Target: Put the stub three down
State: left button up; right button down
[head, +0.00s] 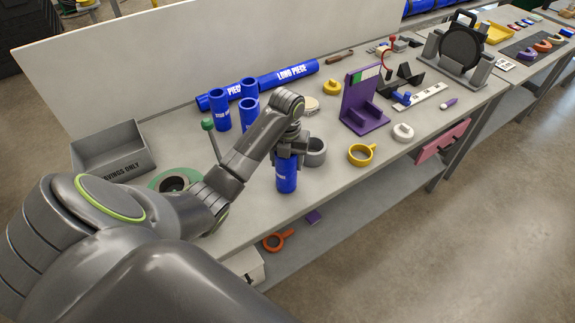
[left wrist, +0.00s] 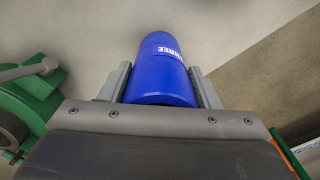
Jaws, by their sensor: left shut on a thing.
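The stub three is a short blue pipe (head: 286,177) with white lettering. It is upright in my left gripper (head: 288,150), near the front edge of the workbench. In the left wrist view the blue stub (left wrist: 160,75) shows the letters "REE" and sits between the two grey fingers of my left gripper (left wrist: 160,85). I cannot tell whether its lower end touches the bench top. My right gripper is not in view.
A grey ring (head: 315,152) stands close to the right of the stub. A yellow ring clamp (head: 362,154) and purple stand (head: 365,108) are further right. Blue stubs (head: 221,112) stand behind. A grey bin (head: 112,150) and green machine (head: 208,125) are left.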

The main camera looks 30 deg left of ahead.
pick_arm(q)
jog(key=shift+w+d+f, duration=0.15)
jog(key=shift+w+f, duration=0.05)
jog(key=shift+f, duration=0.15)
jog(key=shift+w+d, duration=0.15)
jog(key=shift+w, duration=0.1)
jog(key=shift+s, duration=0.25)
jog(key=o, duration=1.3)
jog(key=shift+a+f, duration=0.1)
jog(key=shift+a, duration=0.1)
jog(key=shift+c, duration=0.2)
jog(key=shift+o, duration=0.7)
jog(key=shift+w+d, duration=0.1)
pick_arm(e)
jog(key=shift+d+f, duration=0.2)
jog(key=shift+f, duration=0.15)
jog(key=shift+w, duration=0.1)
